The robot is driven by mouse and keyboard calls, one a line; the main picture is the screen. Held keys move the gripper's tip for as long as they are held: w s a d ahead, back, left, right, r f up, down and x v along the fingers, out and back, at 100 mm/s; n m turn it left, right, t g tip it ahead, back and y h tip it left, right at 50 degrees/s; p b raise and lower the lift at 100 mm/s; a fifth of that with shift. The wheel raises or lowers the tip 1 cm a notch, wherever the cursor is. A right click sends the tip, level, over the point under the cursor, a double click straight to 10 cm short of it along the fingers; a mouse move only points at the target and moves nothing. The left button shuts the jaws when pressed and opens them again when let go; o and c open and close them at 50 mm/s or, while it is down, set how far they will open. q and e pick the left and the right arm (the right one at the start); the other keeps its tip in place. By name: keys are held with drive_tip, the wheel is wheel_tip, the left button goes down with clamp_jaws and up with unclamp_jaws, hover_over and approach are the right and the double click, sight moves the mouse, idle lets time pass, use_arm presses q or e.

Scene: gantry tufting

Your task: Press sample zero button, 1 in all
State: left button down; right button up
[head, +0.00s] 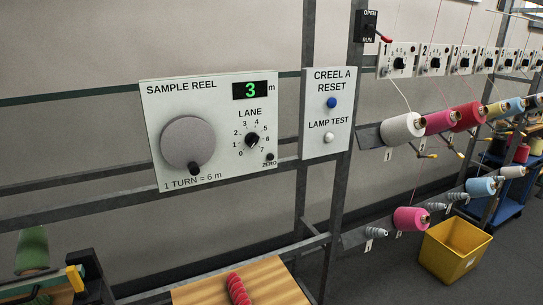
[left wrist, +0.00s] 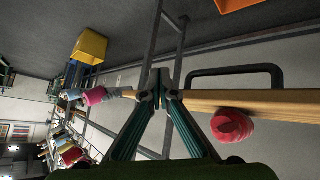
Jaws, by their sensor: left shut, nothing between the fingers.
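The white SAMPLE REEL panel (head: 215,95) is on the frame at left centre in the head view. Its small dark ZERO button (head: 270,157) is at the panel's lower right, above the partly readable word ZERO. The green display (head: 251,90) reads 3 m. A LANE dial (head: 251,140) and a round grey crank wheel (head: 188,142) are on the same panel. My left gripper (left wrist: 160,84) shows in the left wrist view with its fingers together and empty, apart from the panel, which is not in that view. My right gripper is in neither view.
The CREEL A RESET panel (head: 327,112), with a blue and a white button, is right of the sample panel. Yarn cones (head: 403,129) and a yellow bin (head: 452,250) are at right.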

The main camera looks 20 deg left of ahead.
sight(271, 157)
use_arm(q)
drive_tip(key=w+a+r+n+t, duration=0.15)
drive_tip(key=w+r, duration=0.25)
drive_tip(key=r, duration=0.4)
drive_tip(key=w+d+r+n+t+p, duration=0.1)
drive_tip(key=w+r+t, duration=0.1)
drive_tip(key=w+r, duration=0.45)
drive_tip(key=w+a+r+n+t, duration=0.1)
drive_tip(key=w+r+t, duration=0.1)
drive_tip(key=r, duration=0.7)
drive_tip(key=w+a+r+n+t, duration=0.1)
drive_tip(key=w+r+n+t, duration=0.1)
drive_tip(key=r, duration=0.9)
drive_tip(key=w+a+r+n+t+y+p, duration=0.1)
drive_tip(key=w+r+n+t, duration=0.1)
drive_tip(key=r, duration=1)
drive_tip(key=shift+y, duration=0.3)
drive_tip(key=shift+a, duration=0.15)
drive_tip(key=shift+w+a+b, duration=0.45)
drive_tip(key=shift+w+a, duration=1)
drive_tip(key=shift+a, duration=0.25)
drive_tip(key=shift+w+a+b, duration=0.45)
drive_tip(key=shift+w+a, duration=0.95)
drive_tip(key=shift+a, duration=0.25)
